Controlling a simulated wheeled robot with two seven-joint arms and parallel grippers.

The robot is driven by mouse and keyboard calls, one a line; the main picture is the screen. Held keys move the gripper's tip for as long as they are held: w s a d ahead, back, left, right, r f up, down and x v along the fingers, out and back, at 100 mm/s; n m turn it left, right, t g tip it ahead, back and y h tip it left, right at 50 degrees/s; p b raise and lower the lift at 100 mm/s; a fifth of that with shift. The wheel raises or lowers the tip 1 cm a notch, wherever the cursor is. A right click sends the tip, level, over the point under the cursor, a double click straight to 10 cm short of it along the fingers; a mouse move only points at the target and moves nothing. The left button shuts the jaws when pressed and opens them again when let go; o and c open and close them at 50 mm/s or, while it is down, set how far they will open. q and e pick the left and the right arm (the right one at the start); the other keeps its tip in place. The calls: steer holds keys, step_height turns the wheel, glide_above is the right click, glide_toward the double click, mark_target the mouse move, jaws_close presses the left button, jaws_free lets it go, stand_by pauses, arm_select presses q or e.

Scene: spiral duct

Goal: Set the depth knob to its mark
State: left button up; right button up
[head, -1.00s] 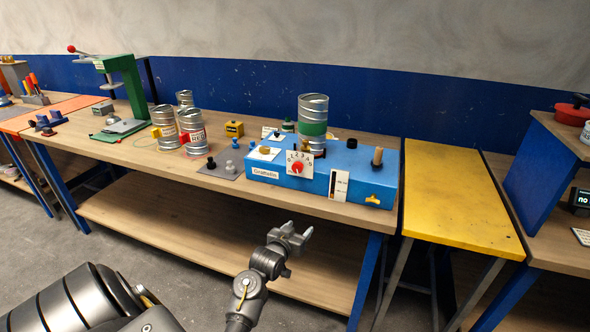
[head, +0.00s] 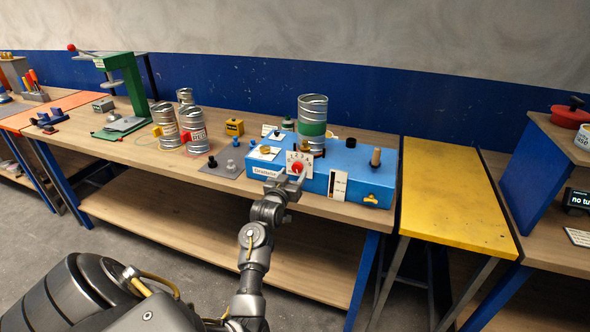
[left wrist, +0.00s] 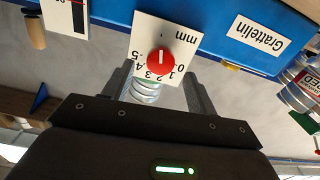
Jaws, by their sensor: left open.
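The red depth knob (head: 297,168) sits on a white dial plate (head: 305,158) on the front of the blue Grattelin machine (head: 345,165). In the left wrist view, the knob (left wrist: 161,61) shows upside down with a pale line across it. The plate (left wrist: 180,32) there carries numbers 0 to 5 and "mm". I cannot tell a separate target mark. My left gripper (head: 286,183) is open just in front of the knob. In the wrist view its fingers (left wrist: 159,92) stand on either side below the knob, apart from it. My right gripper is out of view.
A metal can with a green band (head: 312,115) stands on the machine. A wooden peg (head: 376,157) and a yellow lever (head: 371,200) are on its right. Several cans stand left on the workbench (head: 235,185). The yellow table (head: 455,195) at right is clear.

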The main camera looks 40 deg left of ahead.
mark_target(297, 168)
arm_select(q)
steer(key=shift+x, duration=1.45)
steer(key=c, duration=1)
